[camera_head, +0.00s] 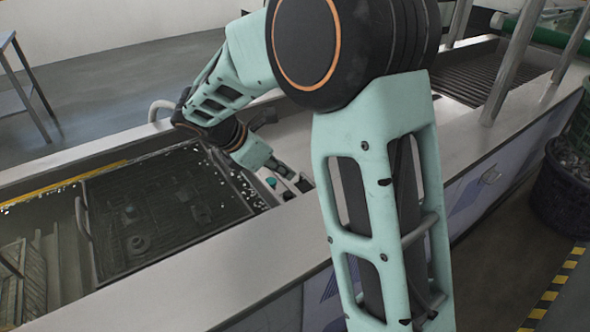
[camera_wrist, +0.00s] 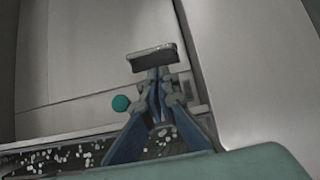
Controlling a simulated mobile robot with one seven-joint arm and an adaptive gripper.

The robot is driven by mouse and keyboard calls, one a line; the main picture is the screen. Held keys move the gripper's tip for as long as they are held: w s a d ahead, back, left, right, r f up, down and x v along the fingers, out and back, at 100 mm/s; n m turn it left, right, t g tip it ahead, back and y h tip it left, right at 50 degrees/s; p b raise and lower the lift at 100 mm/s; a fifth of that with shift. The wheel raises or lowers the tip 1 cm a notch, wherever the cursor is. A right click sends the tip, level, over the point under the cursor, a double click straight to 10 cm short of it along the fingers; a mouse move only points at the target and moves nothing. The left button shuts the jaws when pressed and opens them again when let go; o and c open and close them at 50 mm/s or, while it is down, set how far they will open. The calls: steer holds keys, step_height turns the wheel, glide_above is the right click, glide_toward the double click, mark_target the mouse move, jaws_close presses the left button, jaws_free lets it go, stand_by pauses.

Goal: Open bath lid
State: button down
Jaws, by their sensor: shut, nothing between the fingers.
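The bath (camera_head: 60,205) is a long sunken tank in a pale counter, left in the head view. A dark rectangular panel or basket (camera_head: 165,205) with a bar handle (camera_head: 82,220) sits in it; I cannot tell whether this is the lid. My gripper (camera_head: 294,177) is shut and empty at the bath's right end, close to a teal knob (camera_head: 271,182). In the wrist view my gripper (camera_wrist: 153,60) has its fingertips together, with the teal knob (camera_wrist: 120,103) just left of it. Contact with the rim is unclear.
The pale counter rim (camera_head: 200,275) runs along the bath's front. A slatted section (camera_head: 475,75) and metal posts stand at the right. Pale debris (camera_wrist: 80,155) lies below my gripper in the wrist view.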

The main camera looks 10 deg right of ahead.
mark_target(313, 185)
steer(key=b+x, duration=0.1)
steer(key=x, duration=0.8)
steer(key=shift+b, duration=0.35)
steer(key=shift+r, duration=0.1)
steer(key=shift+w+d, duration=0.15)
steer(key=shift+d, duration=0.4)
steer(key=w+d+p, duration=0.4)
steer(key=d, duration=0.6)
steer(key=w+d+p, duration=0.4)
steer(key=d, duration=0.7)
steer(key=w+d+p, duration=0.4)
steer(key=w+d, duration=0.1)
steer(key=d, duration=0.5)
steer(key=shift+w+d, duration=0.1)
steer(key=shift+d, duration=0.25)
